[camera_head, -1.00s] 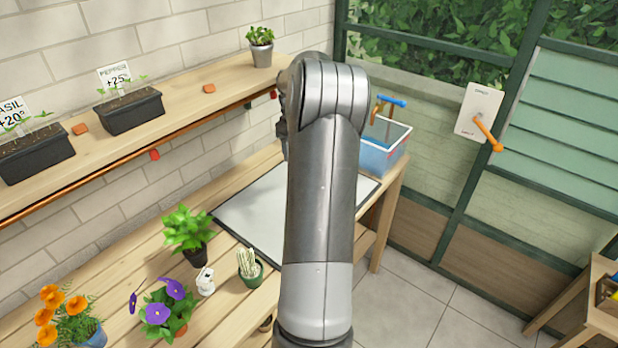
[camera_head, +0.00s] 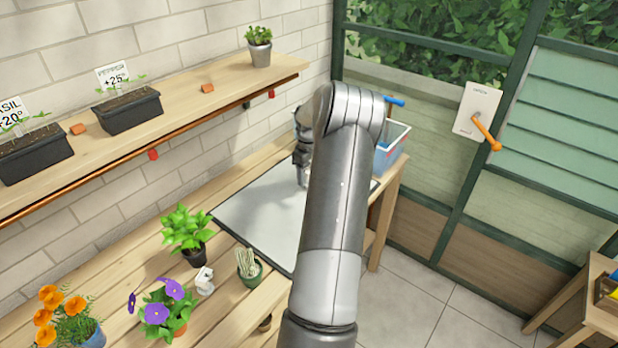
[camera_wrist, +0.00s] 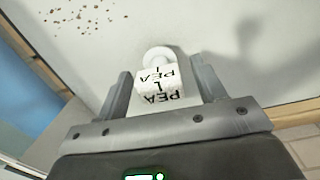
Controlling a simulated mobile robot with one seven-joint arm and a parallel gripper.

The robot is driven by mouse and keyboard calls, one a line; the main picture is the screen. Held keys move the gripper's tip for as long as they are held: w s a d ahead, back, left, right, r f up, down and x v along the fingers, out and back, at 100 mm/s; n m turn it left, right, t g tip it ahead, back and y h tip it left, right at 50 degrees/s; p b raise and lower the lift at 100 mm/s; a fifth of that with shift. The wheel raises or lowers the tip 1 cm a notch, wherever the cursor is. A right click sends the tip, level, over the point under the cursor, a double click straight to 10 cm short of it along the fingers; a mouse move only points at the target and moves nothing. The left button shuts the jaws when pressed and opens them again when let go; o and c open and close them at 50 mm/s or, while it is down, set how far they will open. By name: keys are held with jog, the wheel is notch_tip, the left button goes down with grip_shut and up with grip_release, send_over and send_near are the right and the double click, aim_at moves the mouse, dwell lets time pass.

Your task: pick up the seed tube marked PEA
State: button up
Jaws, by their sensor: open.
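The seed tube marked PEA (camera_wrist: 156,80) shows in the wrist view as a white piece with black PEA lettering and a rounded white end. It lies between the two fingers of my gripper (camera_wrist: 160,92), which is open, with a finger on each side. I cannot tell whether either finger touches it. In the head view the tube is hidden behind my arm, and the fingertips are not clearly seen over the light mat (camera_head: 265,215).
Brown specks (camera_wrist: 85,18) are scattered on the light surface. A blue-sided bin (camera_head: 392,150) stands at the bench's far end. A cactus pot (camera_head: 249,266), a white figurine (camera_head: 204,281) and a leafy plant (camera_head: 186,235) stand at the mat's near left.

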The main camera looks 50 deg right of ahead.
notch_tip(320, 180, down, 2)
jog(key=shift+f, duration=0.25)
jog(key=shift+c, duration=0.3)
jog(key=c, duration=1)
jog(key=shift+r, duration=0.15)
